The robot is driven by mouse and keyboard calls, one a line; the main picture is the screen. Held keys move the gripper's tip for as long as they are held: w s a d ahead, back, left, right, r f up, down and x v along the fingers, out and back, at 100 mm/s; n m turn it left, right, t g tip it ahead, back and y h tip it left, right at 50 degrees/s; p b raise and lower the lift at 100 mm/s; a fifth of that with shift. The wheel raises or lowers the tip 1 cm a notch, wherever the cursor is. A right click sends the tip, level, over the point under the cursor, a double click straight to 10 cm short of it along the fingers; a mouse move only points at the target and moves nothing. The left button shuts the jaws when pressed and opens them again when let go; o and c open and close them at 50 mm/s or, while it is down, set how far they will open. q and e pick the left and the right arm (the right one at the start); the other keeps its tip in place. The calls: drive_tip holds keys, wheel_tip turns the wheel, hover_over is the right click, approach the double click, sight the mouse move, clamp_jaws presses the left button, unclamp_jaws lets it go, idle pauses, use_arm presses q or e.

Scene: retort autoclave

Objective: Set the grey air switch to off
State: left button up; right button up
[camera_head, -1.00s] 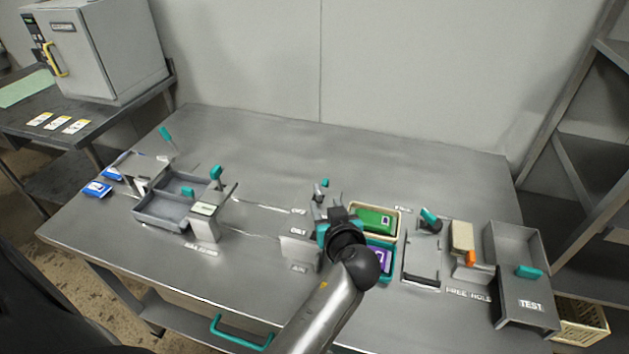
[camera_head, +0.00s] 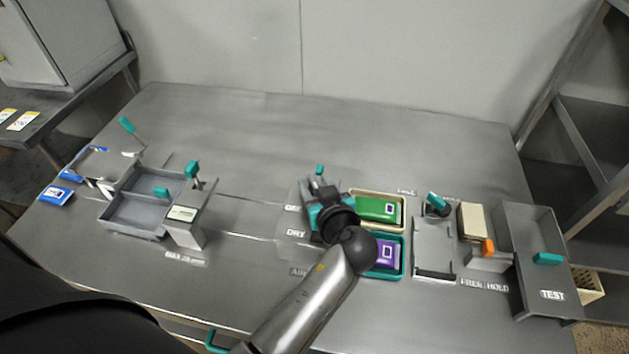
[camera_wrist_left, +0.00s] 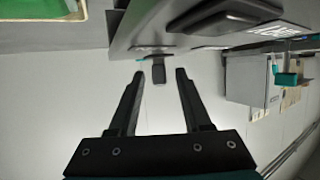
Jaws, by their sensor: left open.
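In the left wrist view a small dark grey switch lever (camera_wrist_left: 158,72) stands out from a grey housing, between the tips of my left gripper (camera_wrist_left: 160,76). The fingers are apart, one on each side of it, and I see gaps on both sides. I cannot tell for sure that this lever is the air switch. In the head view my left gripper (camera_head: 318,186) is over the labelled panel (camera_head: 294,222) left of the green pack, and it hides most of the switch there. My right gripper is not in view.
A green pack (camera_head: 378,209) and a purple pack (camera_head: 386,254) lie in trays right of my left wrist. A teal-tipped lever (camera_head: 320,170) stands just behind the gripper. Grey bins (camera_head: 130,216) are at left, a TEST bin (camera_head: 540,275) at right. The back of the table is clear.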

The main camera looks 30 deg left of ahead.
use_arm(q)
clamp_jaws()
idle(0.4)
drive_tip(key=shift+s+m+t, duration=0.1)
drive_tip(key=shift+m+t, duration=0.2)
drive_tip(key=m+h+p, duration=0.1)
drive_tip(key=m+t+h, duration=0.1)
drive_tip(key=h+p, duration=0.1)
drive_tip(key=shift+s+a+r+m+t+p, duration=0.15)
drive_tip(key=shift+a+m+t+p, duration=0.1)
drive_tip(key=shift+m+t+p, duration=0.15)
drive_tip(key=m+h+p, duration=0.1)
drive_tip(key=h, duration=0.1)
drive_tip(key=m+t+h+p, duration=0.1)
drive_tip(key=m+h+p, duration=0.3)
drive_tip(key=shift+a+r, duration=0.1)
drive_tip(key=shift+a, duration=0.25)
drive_tip(key=shift+a+m+h+p, duration=0.1)
drive_tip(key=shift+m+h+p, duration=1.05)
drive_tip(key=shift+m+h, duration=0.35)
drive_tip(key=shift+f, duration=0.2)
